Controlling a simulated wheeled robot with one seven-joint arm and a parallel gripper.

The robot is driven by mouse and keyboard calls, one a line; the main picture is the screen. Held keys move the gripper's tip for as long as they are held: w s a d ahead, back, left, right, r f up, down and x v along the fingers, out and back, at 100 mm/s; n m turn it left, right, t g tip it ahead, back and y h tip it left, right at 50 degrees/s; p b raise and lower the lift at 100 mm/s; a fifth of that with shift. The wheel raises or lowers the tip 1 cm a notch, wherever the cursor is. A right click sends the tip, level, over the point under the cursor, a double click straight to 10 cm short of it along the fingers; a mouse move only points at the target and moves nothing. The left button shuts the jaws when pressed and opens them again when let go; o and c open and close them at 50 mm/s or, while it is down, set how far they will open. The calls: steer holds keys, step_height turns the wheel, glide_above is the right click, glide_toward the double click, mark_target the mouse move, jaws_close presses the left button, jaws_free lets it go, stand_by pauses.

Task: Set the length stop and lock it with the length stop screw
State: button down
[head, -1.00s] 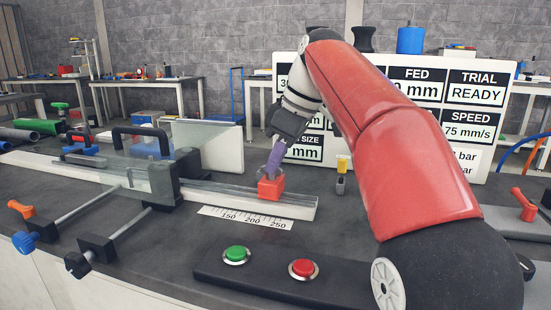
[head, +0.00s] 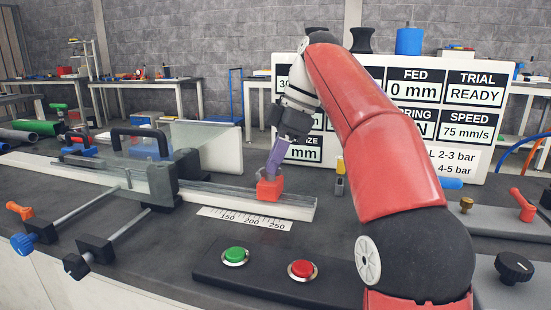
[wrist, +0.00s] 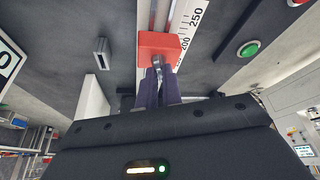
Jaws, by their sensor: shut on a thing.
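The length stop is a red block (head: 269,188) on the rail, behind the ruler (head: 246,218) marked 150, 200 and 250. It also shows in the wrist view (wrist: 158,46), with the scale running beside it. My gripper (head: 270,172) comes down on the block from above and behind. In the wrist view my two purple fingers (wrist: 159,78) are shut on a small grey metal piece at the block's near face, which looks like the length stop screw (wrist: 157,62). The fingertips partly hide this piece.
A green button (head: 235,256) and a red button (head: 302,270) sit on a dark panel in front of the rail. A clear guard with a black handle (head: 140,134) stands left of the stop. A black knob (head: 513,267) and a red lever (head: 522,205) are at right.

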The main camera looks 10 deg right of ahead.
steer(key=c, duration=1.6)
jaws_free()
steer(key=shift+o, duration=0.2)
